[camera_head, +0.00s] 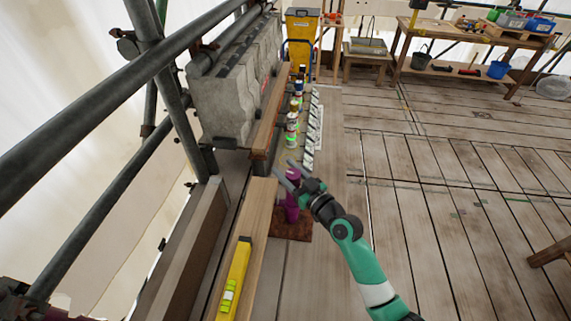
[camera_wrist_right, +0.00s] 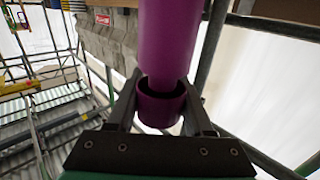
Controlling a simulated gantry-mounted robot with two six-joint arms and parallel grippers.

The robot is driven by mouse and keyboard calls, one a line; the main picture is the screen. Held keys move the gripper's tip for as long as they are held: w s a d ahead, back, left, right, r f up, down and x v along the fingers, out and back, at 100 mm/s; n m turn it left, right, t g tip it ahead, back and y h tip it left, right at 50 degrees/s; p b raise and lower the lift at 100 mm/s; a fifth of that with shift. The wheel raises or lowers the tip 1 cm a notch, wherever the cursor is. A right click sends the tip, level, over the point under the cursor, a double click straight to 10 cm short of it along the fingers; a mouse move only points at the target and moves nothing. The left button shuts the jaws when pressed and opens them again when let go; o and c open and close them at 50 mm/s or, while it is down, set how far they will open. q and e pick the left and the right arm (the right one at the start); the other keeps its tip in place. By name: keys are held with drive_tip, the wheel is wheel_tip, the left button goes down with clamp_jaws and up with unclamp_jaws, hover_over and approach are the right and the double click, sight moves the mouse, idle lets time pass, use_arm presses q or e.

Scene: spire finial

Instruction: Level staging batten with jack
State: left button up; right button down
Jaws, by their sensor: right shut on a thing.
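The wooden batten (camera_head: 258,215) runs from the front edge away along the left side. A yellow spirit level (camera_head: 234,283) with green vials lies along its near part; the bubbles are too small to read. The purple jack (camera_head: 292,212) stands upright beside the batten, on a dark reddish-brown pad (camera_head: 297,232). My right gripper (camera_head: 289,176) is at the upper part of the jack. In the right wrist view, my fingers (camera_wrist_right: 165,108) are closed on either side of the jack's purple collar, with its thicker purple cylinder (camera_wrist_right: 168,45) beyond. My left gripper is not in view.
Grey stone blocks (camera_head: 232,95) and scaffold tubes (camera_head: 100,75) line the left side. Several small cans (camera_head: 292,130) stand in a row beyond the jack. The plank floor (camera_head: 440,220) to the right is mostly clear. A workbench (camera_head: 470,50) stands at the back right.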

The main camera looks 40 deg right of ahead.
drive_tip(key=shift+c, duration=1.4)
unclamp_jaws()
drive_tip(key=s+a, duration=0.1)
drive_tip(key=s, duration=1)
drive_tip(key=shift+s, duration=0.3)
